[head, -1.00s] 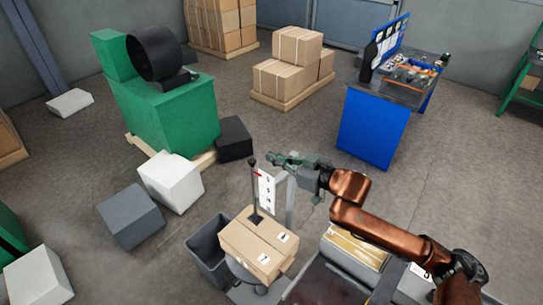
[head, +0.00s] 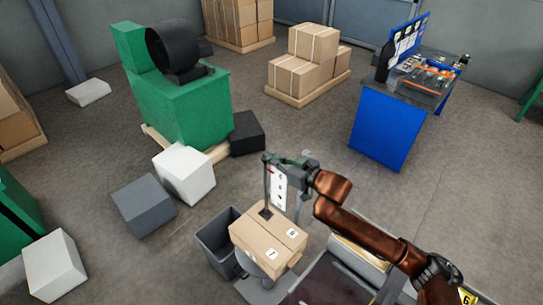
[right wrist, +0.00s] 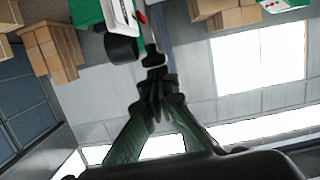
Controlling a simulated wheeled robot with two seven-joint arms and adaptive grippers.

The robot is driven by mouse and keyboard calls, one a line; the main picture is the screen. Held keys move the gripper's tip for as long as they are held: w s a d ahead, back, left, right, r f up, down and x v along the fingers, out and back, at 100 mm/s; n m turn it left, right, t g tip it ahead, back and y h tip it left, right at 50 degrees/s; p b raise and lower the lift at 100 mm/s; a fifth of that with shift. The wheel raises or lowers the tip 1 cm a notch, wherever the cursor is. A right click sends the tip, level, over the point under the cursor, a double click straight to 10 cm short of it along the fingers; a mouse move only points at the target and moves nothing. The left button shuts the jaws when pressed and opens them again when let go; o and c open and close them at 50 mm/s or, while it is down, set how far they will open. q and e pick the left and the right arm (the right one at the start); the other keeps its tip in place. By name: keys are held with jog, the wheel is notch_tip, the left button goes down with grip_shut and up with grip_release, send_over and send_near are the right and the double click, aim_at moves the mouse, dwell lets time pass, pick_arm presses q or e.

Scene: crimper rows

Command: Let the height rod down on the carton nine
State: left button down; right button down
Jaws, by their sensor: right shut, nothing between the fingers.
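The height rod (head: 266,185) is thin and dark, with a black knob on top and a dark foot at its lower end. It stands upright beside a white number board (head: 279,190). The foot appears at the back part of the top of a brown carton (head: 262,236); I cannot tell if it touches. The carton bears small white number labels, hard to read. My right gripper (head: 279,159) is shut and empty close beside the rod's knob. In the right wrist view my fingertips (right wrist: 157,82) sit just short of the black knob (right wrist: 154,60). My left gripper is not in view.
A dark grey bin (head: 217,243) stands left of the carton. White and grey blocks lie on the floor further left. Behind are a green machine (head: 180,105), a blue bench (head: 388,130) and stacked cartons (head: 300,75).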

aim_at(271, 171)
jog(key=shift+d+f+b, duration=0.1)
jog(key=shift+f+b, duration=0.3)
jog(key=shift+f, duration=1.55)
jog(key=shift+r, duration=0.1)
